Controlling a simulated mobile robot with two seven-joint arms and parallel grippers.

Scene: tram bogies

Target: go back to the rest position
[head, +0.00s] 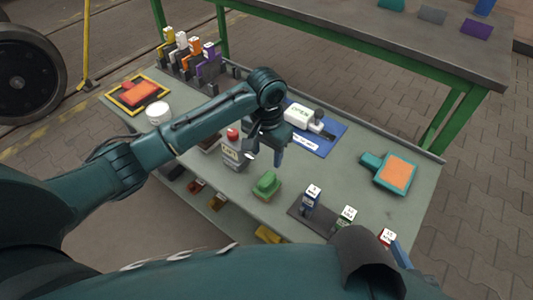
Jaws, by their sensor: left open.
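My left arm comes in from the left and reaches over the grey workbench (225,190). My left gripper (265,158) points down above the middle of the bench, with its fingers apart and nothing seen between them. It is close to a grey box with a red top (234,150) on its left. A green block (266,185) lies on the bench just in front of it. Part of my own body fills the bottom of the view. My right gripper does not show.
A white device (304,116) lies on a blue mat (327,143) behind the gripper. A teal tool with an orange face (396,173) is at right. Small labelled boxes stand at front right (311,198) and back left (195,45). A green-framed table (370,40) stands behind.

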